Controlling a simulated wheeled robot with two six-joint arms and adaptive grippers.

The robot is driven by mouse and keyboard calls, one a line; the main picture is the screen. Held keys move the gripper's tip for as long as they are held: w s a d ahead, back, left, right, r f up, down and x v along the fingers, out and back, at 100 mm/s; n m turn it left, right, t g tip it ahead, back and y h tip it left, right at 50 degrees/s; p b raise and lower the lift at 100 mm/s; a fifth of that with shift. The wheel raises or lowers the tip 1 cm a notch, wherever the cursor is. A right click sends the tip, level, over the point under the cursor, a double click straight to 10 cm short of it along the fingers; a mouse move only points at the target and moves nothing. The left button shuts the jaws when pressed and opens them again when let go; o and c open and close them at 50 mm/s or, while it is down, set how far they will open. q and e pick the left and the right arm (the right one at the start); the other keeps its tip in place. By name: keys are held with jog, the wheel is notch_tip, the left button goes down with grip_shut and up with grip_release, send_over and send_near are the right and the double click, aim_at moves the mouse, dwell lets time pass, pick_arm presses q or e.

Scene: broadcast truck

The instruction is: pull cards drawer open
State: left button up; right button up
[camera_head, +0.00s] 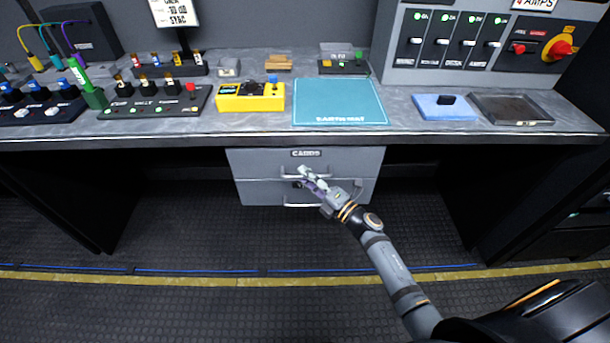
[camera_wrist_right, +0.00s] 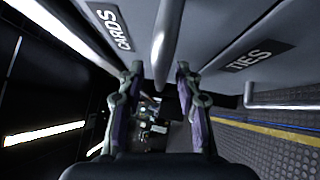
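The cards drawer (camera_head: 260,162) is a grey front under the desk with a dark CARDS label (camera_head: 305,153) and a silver bar handle (camera_head: 290,176). It looks shut. In the right wrist view, the handle (camera_wrist_right: 166,40) stands between the fingertips of my right gripper (camera_wrist_right: 158,72), with a gap on both sides. This gripper is open; it also shows at the handle in the head view (camera_head: 304,176). Whether a finger touches the bar cannot be told. My left gripper is not in view.
A TIES drawer (camera_wrist_right: 285,45) with its own handle (camera_wrist_right: 280,97) lies just below. The grey desktop (camera_head: 400,118) overhangs the drawers and bears a teal mat (camera_head: 340,100), a yellow device (camera_head: 250,97) and a metal tray (camera_head: 545,119). The floor in front is clear.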

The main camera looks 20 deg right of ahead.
jog(key=shift+w+a, duration=0.2)
jog(key=shift+w, duration=0.15)
grip_shut()
